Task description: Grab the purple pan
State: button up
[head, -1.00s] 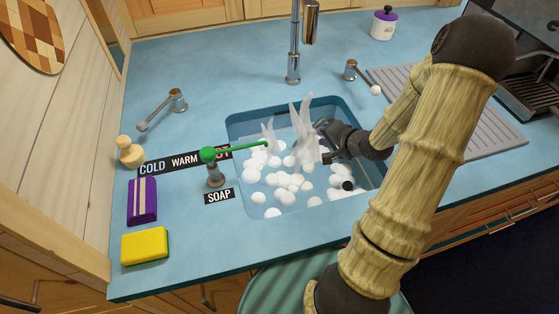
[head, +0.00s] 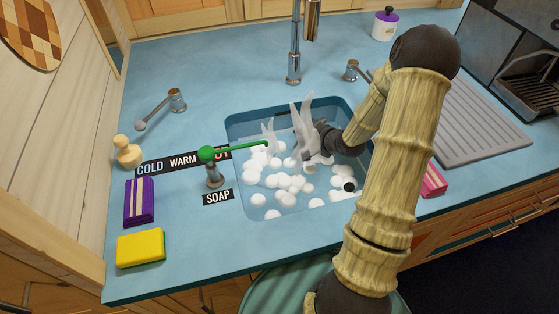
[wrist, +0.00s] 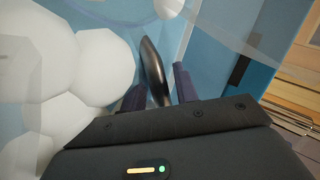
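No pan is plainly recognisable; suds and my arm hide much of the sink (head: 236,130). A dark, smooth, thin curved piece (wrist: 155,72) stands between my fingertips in the wrist view; I cannot tell whether it is the purple pan. A small black round end (head: 349,186) sticks out of the suds near the sink's right side. My gripper (wrist: 160,92) is open, with one finger on each side of the dark piece and a gap at the right finger. In the head view my gripper (head: 312,155) is low in the sink, partly hidden by steam.
White suds (head: 287,182) fill the sink. The green-knobbed soap lever (head: 208,154) reaches over its left edge. The tall faucet (head: 294,55) stands behind. A purple sponge (head: 139,202), yellow sponge (head: 141,248) and pink sponge (head: 434,181) lie on the counter. A drying rack (head: 470,120) is right.

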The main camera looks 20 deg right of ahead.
jog(key=shift+w+a+f, duration=0.15)
jog(key=shift+w+f, duration=0.1)
jog(key=shift+w, duration=0.1)
grip_shut()
jog(key=shift+r, duration=0.1)
dwell(1.4)
